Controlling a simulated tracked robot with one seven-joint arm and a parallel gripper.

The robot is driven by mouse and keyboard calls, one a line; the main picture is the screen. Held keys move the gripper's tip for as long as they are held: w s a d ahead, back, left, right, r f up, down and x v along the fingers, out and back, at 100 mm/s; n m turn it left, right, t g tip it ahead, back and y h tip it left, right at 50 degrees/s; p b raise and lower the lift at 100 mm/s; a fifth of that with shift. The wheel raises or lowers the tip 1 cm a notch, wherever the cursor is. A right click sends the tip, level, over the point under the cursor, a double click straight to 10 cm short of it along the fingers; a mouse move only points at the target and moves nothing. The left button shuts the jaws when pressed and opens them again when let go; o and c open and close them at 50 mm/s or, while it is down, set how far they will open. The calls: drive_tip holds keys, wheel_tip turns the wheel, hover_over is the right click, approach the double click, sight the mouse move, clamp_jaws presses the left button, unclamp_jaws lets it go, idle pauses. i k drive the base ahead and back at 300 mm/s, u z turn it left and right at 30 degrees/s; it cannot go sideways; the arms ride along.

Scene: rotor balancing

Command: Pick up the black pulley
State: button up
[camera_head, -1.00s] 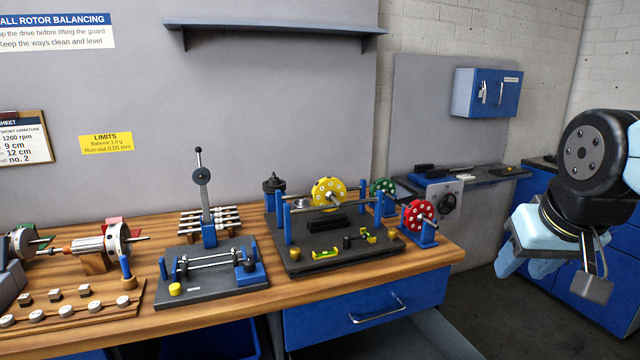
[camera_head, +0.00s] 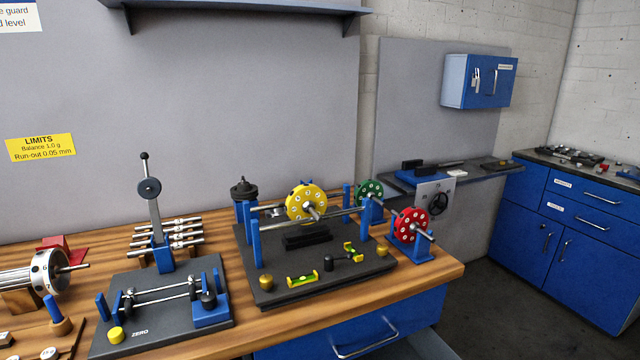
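A black round stepped piece (camera_head: 243,189), which looks like the black pulley, sits at the back left of the dark balancing plate (camera_head: 330,282). It appears to rest on top of a blue stand (camera_head: 243,209), with a short stub pointing up. A yellow disc (camera_head: 304,203) is on a shaft across the blue posts of the balancing rig. A green disc (camera_head: 368,193) and a red disc (camera_head: 409,225) stand on blue stands at the right. My gripper is not in view.
A lever device (camera_head: 152,210) on its own dark plate stands left of the rig, close to the black piece. Steel shafts (camera_head: 178,233) lie behind it. A level (camera_head: 302,279) and small weights lie on the front of the balancing plate. A wall shelf (camera_head: 240,8) hangs above.

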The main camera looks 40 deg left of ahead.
sight(239, 192)
drive_tip(key=z, duration=0.25)
drive_tip(key=k, duration=2.25)
drive_tip(key=u, duration=1.3)
drive_tip(key=i, duration=1)
drive_tip(key=z, duration=0.1)
